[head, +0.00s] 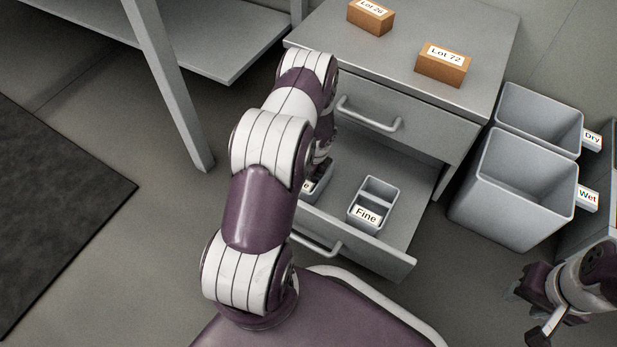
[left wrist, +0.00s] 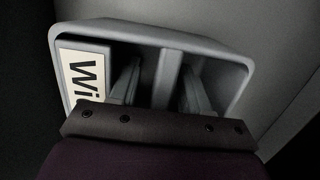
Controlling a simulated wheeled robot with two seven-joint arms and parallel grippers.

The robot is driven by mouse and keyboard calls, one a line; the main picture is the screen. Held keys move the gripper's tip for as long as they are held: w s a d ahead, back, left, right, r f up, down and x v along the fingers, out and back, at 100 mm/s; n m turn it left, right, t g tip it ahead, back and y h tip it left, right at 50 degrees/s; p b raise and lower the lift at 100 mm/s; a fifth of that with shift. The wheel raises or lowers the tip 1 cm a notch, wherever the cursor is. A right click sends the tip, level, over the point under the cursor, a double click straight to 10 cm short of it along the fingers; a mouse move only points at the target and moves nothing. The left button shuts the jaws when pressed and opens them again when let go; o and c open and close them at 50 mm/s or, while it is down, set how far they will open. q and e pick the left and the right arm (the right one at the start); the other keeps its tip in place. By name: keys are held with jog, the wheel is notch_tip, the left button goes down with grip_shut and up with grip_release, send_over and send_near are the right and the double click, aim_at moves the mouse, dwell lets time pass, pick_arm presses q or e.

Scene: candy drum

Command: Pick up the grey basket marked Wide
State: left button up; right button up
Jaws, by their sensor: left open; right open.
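The grey basket marked Wide (head: 322,184) is in the open lower drawer, mostly hidden behind my left arm in the head view; only the end of its label shows. In the left wrist view the basket (left wrist: 205,42) fills the middle, with the letters "Wi" on its label and a divider across its inside. My left gripper (left wrist: 162,88) is open above the basket, one finger on each side of the divider. Whether the fingers touch it I cannot tell. My right gripper (head: 531,312) is open and empty at the lower right, away from the drawer.
A grey basket marked Fine (head: 374,204) stands to the right in the same drawer (head: 388,258). Boxes marked Lot 26 (head: 371,17) and Lot 72 (head: 442,65) are on the cabinet top. Bins marked Dry (head: 540,112) and Wet (head: 512,185) stand right of the cabinet.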

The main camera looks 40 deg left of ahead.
pick_arm(q)
grip_shut()
